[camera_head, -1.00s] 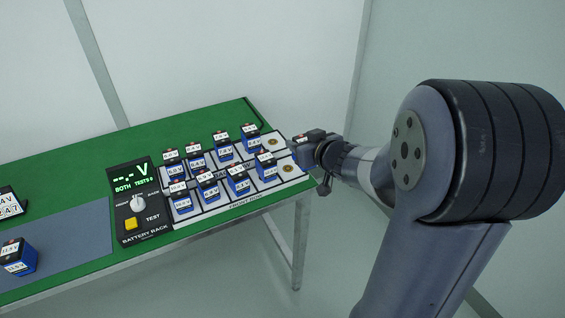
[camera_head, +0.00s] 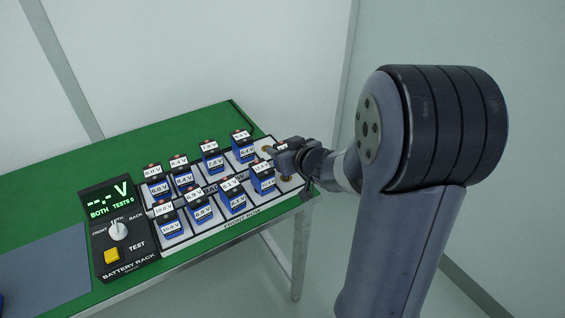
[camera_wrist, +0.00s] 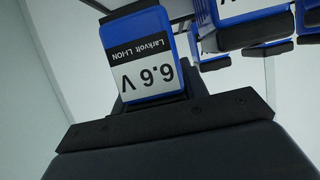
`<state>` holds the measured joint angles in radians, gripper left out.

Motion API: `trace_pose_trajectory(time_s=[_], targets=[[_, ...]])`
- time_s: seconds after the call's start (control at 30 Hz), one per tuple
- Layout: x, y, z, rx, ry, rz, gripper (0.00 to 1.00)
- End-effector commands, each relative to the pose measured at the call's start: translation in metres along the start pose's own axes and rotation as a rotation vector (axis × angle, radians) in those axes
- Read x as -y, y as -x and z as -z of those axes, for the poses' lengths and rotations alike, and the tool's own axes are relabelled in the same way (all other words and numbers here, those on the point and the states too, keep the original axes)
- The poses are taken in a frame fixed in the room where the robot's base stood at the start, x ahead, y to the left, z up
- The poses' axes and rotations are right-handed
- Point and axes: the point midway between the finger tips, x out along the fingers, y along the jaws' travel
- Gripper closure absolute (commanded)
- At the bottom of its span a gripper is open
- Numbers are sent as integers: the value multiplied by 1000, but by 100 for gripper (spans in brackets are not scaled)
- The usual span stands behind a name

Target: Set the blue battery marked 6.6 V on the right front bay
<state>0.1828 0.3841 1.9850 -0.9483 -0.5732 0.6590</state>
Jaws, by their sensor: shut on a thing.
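The blue battery marked 6.6 V (camera_wrist: 136,62) fills the middle of the wrist view, its white label upside down in the picture. My gripper (camera_wrist: 152,108) is shut on it. In the head view my gripper (camera_head: 277,152) hangs over the right end of the rack, and I cannot make out the held battery there. The right front bay (camera_head: 288,181) shows bare below my gripper, at the end of the front row. Whether the held battery touches anything is not clear.
The battery rack (camera_head: 228,222) stands on the green table (camera_head: 130,148). Several blue batteries fill its other front bays, the nearest one (camera_head: 263,178) just left of the bare bay. The rightmost back bay (camera_head: 264,149) looks bare. The tester panel (camera_head: 120,235) stands at left.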

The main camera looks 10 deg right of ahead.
Motion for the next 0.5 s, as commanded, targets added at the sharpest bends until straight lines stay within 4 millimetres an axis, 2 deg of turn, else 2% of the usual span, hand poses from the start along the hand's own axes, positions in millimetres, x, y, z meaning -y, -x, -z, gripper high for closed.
trace_pose_trajectory(time_s=[0.03,0.17,0.5], targets=[[0,-4,-11,2,0,0,91],[0,-11,-26,2,-2,1,91],[0,-12,-28,0,1,0,91]])
